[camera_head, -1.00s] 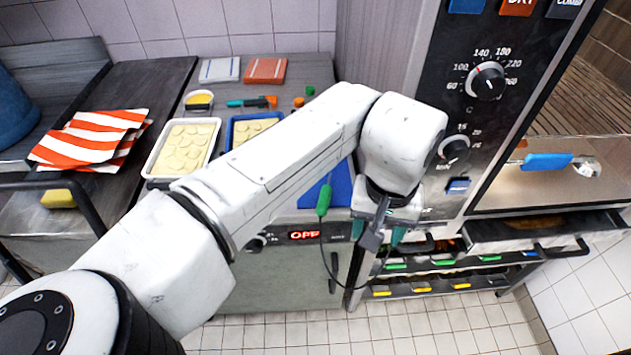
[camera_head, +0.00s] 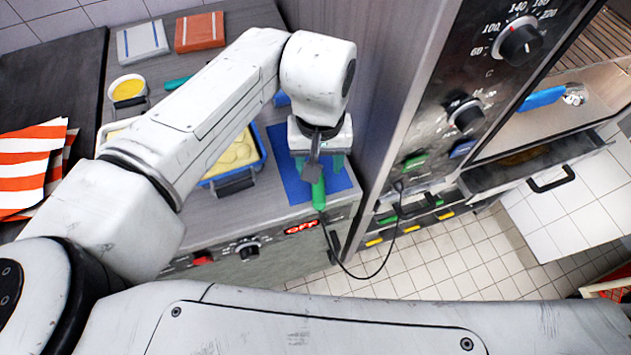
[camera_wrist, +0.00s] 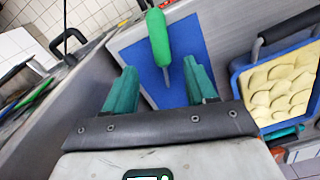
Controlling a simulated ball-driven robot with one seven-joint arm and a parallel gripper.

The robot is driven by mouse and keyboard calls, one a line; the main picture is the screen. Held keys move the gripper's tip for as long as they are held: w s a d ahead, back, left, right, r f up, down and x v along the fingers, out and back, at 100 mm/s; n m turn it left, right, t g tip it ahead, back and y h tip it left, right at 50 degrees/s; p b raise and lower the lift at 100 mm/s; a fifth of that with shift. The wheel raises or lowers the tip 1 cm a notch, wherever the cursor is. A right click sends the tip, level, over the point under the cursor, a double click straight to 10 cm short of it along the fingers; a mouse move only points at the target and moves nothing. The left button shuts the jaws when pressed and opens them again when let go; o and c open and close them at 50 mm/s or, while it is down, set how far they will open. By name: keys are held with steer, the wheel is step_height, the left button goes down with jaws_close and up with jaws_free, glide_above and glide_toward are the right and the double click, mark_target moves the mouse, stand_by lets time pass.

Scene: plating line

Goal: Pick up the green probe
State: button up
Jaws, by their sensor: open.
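The green probe (camera_head: 318,192) has a thick green handle, a thin metal tip and a black cable. It lies on a blue mat (camera_head: 343,180) at the front edge of the counter, its handle toward the edge. In the wrist view the green probe (camera_wrist: 158,36) shows ahead of the jaws, with its metal tip pointing back between them. My gripper (camera_head: 320,172) is open, with its teal fingers above the mat on either side of the probe's line. In the wrist view my gripper (camera_wrist: 160,82) holds nothing between its fingers.
A blue-rimmed tray of pale slices (camera_wrist: 280,85) stands beside the mat. The oven's black control panel (camera_head: 470,100) rises close on the right. The probe's cable (camera_head: 375,277) hangs in a loop over the counter's front. A red-striped cloth (camera_head: 30,165) lies at the left.

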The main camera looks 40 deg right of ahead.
steer(key=shift+f+p, duration=0.75)
steer(key=shift+f, duration=2.75)
steer(key=shift+c, duration=0.2)
jaws_close()
